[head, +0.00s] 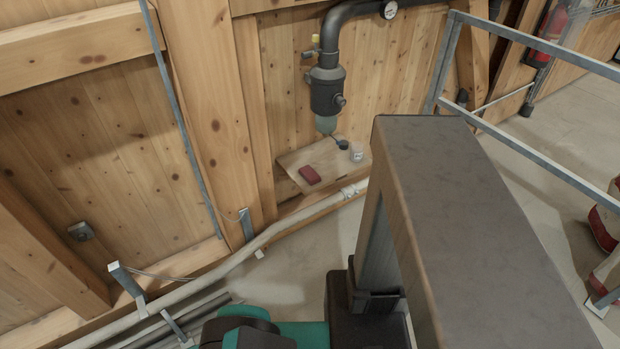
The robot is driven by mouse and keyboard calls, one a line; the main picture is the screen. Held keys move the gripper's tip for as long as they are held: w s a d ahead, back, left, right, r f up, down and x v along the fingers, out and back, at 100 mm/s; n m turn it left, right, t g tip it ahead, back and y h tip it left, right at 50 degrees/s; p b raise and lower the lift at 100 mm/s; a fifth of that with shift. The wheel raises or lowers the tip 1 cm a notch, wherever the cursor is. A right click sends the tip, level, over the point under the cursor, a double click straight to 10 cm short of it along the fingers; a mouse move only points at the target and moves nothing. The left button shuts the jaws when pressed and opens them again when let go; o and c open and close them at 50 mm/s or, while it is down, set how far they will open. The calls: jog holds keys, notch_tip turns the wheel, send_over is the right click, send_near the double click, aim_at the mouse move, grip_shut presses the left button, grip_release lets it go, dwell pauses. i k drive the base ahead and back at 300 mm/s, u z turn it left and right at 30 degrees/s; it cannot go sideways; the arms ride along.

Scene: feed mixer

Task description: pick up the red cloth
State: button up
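The red cloth (310,175) is a small, dark red, folded-looking piece. It lies flat near the front left part of a wooden shelf board (292,160), which sits low against the plank wall. Nothing covers the cloth in the head view. My gripper is not in view, so its distance from the cloth and its opening cannot be seen.
A small dark cup (343,145) and a white labelled jar (356,153) stand on the board. A black valve pipe (326,92) hangs above. A pale pipe (285,228) runs below. A large dark-topped beam (470,210) fills the right foreground. A metal railing (540,45) stands beyond.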

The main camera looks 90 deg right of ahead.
aim_at(311, 176)
jog(key=u, duration=0.3)
jog(key=k, duration=0.5)
jog(key=z, duration=1.15)
